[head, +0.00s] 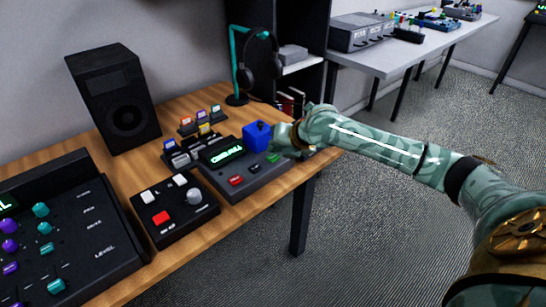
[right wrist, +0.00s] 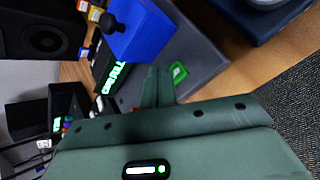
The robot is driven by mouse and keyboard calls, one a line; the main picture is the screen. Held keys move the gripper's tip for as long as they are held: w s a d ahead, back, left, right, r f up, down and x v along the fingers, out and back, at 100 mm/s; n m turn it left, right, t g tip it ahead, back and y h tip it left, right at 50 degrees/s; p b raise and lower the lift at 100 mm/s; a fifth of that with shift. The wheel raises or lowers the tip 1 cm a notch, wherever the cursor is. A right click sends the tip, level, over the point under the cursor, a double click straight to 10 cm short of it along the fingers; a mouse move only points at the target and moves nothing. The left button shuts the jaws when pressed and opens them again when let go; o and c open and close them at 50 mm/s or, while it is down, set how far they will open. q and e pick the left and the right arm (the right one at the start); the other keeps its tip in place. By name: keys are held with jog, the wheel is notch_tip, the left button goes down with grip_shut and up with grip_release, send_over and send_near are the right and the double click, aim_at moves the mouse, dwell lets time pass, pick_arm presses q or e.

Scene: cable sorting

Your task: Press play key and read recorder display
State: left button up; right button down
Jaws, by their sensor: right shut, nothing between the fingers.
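The dark grey recorder (head: 262,178) sits near the table's front edge. Its display (head: 228,154) is lit with green characters, too small to read surely; it also shows, turned sideways, in the right wrist view (right wrist: 117,75). A green key (head: 273,158) and a red key (head: 236,181) are on its top. A blue block (head: 257,137) with a black knob stands at its back right. My right gripper (head: 284,144) is shut and empty, close to the green key. In the right wrist view its fingers (right wrist: 158,86) are beside the green key (right wrist: 181,73); contact cannot be told. My left gripper is out of view.
A black box with a red button (head: 162,218) and a mixer (head: 75,235) stand left of the recorder. Coloured clips (head: 202,120) are behind it. A speaker (head: 115,100) and headphones on a teal stand (head: 236,65) are at the back. Floor lies open at right.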

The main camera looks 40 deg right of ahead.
aim_at(276, 159)
dwell(0.7)
jog(key=shift+f, duration=0.4)
jog(key=shift+f, duration=0.4)
dwell(0.7)
pick_arm(q)
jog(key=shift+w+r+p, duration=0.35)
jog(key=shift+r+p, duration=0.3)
jog(key=shift+p, duration=0.15)
pick_arm(e)
jog(key=shift+r, duration=0.85)
